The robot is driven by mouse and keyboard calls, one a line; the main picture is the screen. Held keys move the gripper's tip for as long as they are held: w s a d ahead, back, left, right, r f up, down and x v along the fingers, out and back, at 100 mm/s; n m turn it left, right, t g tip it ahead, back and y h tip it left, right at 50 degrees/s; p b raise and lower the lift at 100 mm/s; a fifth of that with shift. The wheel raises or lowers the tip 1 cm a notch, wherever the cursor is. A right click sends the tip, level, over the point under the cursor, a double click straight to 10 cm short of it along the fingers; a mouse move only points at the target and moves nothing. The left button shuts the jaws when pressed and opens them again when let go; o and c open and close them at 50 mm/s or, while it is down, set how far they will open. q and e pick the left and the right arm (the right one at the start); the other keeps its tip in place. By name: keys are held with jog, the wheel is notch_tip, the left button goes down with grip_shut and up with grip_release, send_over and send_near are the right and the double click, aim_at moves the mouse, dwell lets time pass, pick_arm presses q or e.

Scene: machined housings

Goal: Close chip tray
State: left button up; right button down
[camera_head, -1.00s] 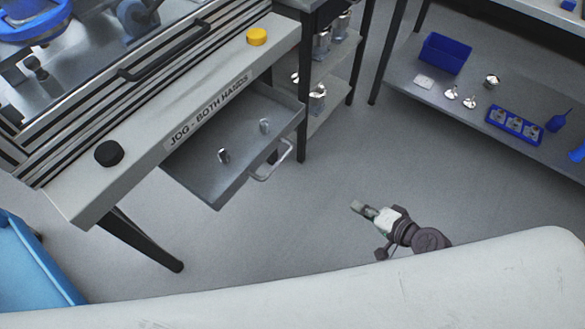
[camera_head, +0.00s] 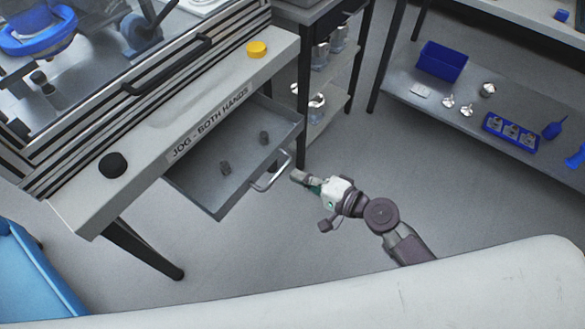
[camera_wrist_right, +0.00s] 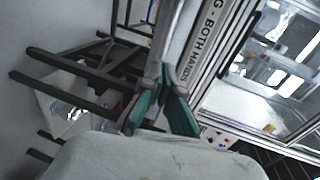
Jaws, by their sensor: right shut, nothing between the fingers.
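The chip tray (camera_head: 206,190) is a grey drawer under the front ledge of the machine, and it stands pulled out. Two small dark metal pieces lie in it. Its bar handle (camera_head: 272,174) is on the outer front wall. My right gripper (camera_head: 297,177) is shut and empty, just right of the handle; a small gap seems to show between them. The right wrist view also shows its green-sided fingers (camera_wrist_right: 160,95) close together, with the tray not clearly seen there. My left gripper is not in view.
The machine ledge (camera_head: 180,140) carries a black button (camera_head: 113,165) and a yellow button (camera_head: 257,49). A shelf rack (camera_head: 330,118) stands behind the tray. A blue bin (camera_head: 30,275) is at lower left. The floor around my right arm is clear.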

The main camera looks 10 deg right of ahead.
jog(key=shift+x, duration=1.3)
jog(key=shift+w+a, duration=0.35)
jog(key=shift+w, duration=0.05)
send_near(228, 140)
jog(key=w+a+b, duration=0.1)
jog(key=w+a, duration=0.1)
jog(key=w+a+b, duration=0.1)
jog(key=w+a, duration=0.1)
jog(key=w+a+b, duration=0.1)
jog(key=w, duration=0.1)
jog(key=shift+a+r, duration=0.3)
jog(key=shift+a, duration=0.1)
jog(key=shift+x, duration=0.9)
jog(key=shift+r, duration=0.3)
